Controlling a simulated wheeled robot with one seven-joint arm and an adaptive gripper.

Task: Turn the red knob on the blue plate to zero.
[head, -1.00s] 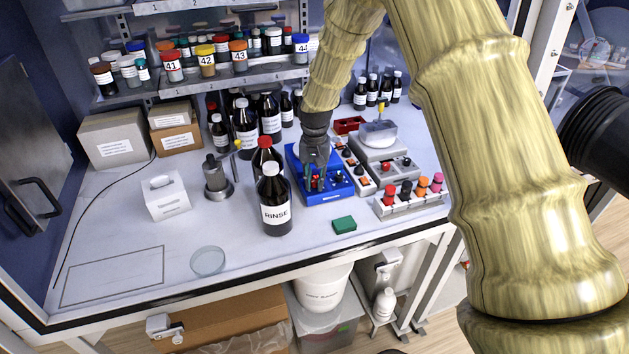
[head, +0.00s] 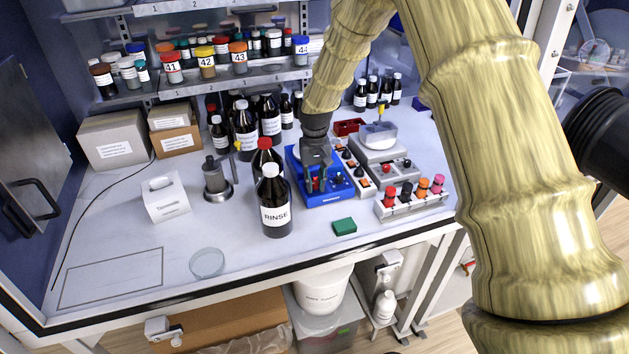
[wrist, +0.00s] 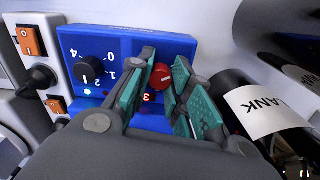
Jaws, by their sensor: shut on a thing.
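The blue plate (head: 333,197) is a box on the bench, right of the RINSE bottle, and it also shows in the wrist view (wrist: 115,42). The red knob (wrist: 160,76) sits on it, between the teal-padded fingertips of my gripper (wrist: 157,84). My gripper is shut on the red knob; in the head view it comes down onto the plate from above (head: 315,182). A black knob (wrist: 88,71) with white numbers around it is on the same plate. The fingers hide most of the red knob's scale, and a red lit digit shows only partly, so its setting cannot be read.
The RINSE bottle (head: 274,205) stands close left of the plate. A row of orange switches and black knobs (head: 355,168) is close on its right. A rack of coloured-top vials (head: 411,202) and a green block (head: 344,226) are nearby. The front left bench is mostly clear.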

